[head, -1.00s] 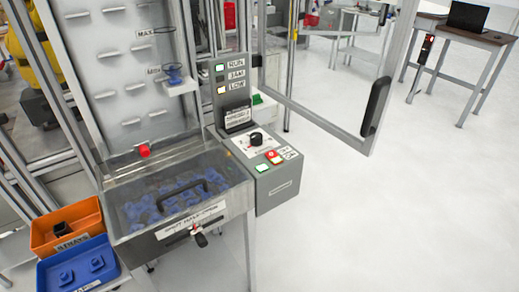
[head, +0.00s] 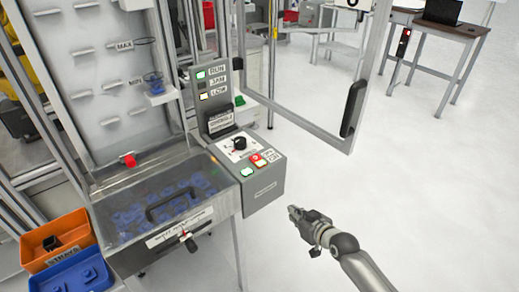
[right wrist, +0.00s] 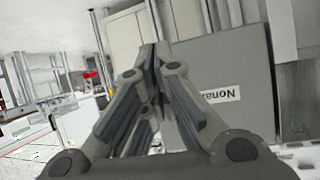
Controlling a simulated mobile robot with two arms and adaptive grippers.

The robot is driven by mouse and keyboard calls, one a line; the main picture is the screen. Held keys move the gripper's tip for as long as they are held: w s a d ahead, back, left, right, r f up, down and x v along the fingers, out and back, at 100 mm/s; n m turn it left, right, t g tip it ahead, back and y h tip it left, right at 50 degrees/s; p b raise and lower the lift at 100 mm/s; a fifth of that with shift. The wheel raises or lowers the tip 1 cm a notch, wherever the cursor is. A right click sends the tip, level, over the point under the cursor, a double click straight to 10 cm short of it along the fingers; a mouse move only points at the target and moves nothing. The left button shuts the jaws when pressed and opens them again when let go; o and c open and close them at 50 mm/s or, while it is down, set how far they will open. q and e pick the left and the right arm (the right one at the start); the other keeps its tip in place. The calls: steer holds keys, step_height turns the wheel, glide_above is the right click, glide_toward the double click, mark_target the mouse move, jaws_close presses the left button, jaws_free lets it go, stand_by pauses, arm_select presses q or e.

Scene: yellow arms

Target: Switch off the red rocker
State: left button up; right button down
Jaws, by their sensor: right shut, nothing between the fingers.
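The red rocker (head: 256,158) sits on the sloped top of the grey control box (head: 262,190), beside a small white label. Its exact tilt is too small to tell. My right gripper (head: 292,211) is in front and to the right of the box, apart from it, with its fingers shut and empty. In the right wrist view the shut fingertips (right wrist: 154,58) point toward a grey panel with a white label (right wrist: 220,95). The rocker cannot be made out there. My left gripper is not in view.
Also on the box are a black knob (head: 240,143) and a lit greenish-white button (head: 247,172). A lamp panel (head: 205,86) shows a green RUN light. A parts bin (head: 160,238) with a black handle adjoins the box. An open framed door (head: 352,105) stands behind.

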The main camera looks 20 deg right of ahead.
steer(key=w+a+r+n+t+y, duration=0.1)
steer(key=a+r, duration=0.1)
steer(key=r, duration=0.9)
steer(key=w+a+r+n+t+y+p, duration=0.1)
steer(key=a+r+t+y, duration=0.1)
steer(key=r, duration=1)
steer(key=shift+a+r+n, duration=0.2)
steer(key=shift+a+n, duration=0.05)
steer(key=shift+n, duration=0.05)
steer(key=shift+w, duration=0.1)
steer(key=p, duration=0.2)
glide_above(259, 162)
steer(key=shift+s+d+f, duration=0.25)
steer(key=shift+s+f, duration=0.2)
steer(key=shift+f, duration=0.05)
steer(key=f, duration=0.3)
steer(key=shift+w+a+f, duration=0.15)
steer(key=shift+w+f, duration=0.05)
steer(key=shift+w, duration=0.2)
steer(key=shift+f+b, duration=0.3)
steer(key=shift+f, duration=0.15)
